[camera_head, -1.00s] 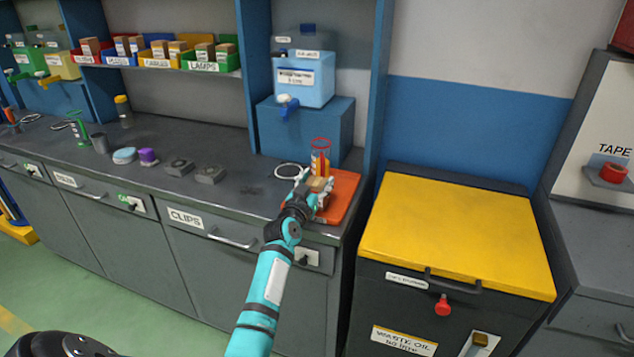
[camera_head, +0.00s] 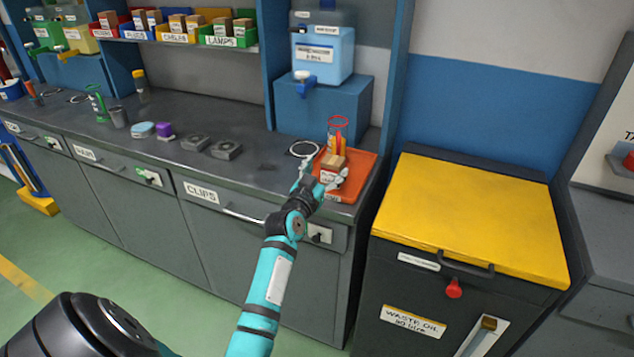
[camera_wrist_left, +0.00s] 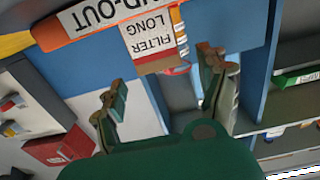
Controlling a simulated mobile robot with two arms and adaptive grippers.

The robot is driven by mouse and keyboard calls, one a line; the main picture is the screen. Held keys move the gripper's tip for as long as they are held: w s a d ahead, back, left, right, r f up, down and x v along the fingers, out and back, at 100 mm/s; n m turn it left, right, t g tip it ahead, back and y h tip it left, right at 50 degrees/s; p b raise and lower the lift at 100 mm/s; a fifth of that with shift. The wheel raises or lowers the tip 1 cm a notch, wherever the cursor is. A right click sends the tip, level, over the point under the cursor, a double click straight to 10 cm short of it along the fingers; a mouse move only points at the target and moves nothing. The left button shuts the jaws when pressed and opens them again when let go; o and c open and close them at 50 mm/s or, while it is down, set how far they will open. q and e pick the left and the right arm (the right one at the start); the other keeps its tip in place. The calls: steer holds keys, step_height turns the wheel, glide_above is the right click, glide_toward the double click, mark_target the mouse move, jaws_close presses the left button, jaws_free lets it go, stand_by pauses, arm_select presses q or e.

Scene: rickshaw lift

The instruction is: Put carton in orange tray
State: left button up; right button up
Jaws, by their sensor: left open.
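The carton (camera_head: 333,163) is a small brown box with a white label. It stands on the orange tray (camera_head: 362,170) at the right end of the bench. In the left wrist view the carton (camera_wrist_left: 150,42) reads "FILTER LONG" and sits at the edge of the orange tray (camera_wrist_left: 62,32), whose label partly reads "D-OUT". My left gripper (camera_head: 321,174) is on the near side of the carton with its fingers spread. In the left wrist view the left gripper (camera_wrist_left: 162,70) is open, with a gap between the fingers and the carton. My right gripper is out of view.
A red-rimmed clear container (camera_head: 338,128) stands behind the carton on the tray. A white cable ring (camera_head: 303,149) lies left of the tray. A blue water container (camera_head: 322,55) sits on a blue block behind. A yellow-lidded waste oil bin (camera_head: 470,215) stands to the right.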

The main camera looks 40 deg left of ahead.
arm_select(q)
steer(key=v, duration=0.6)
steer(key=shift+s, duration=0.35)
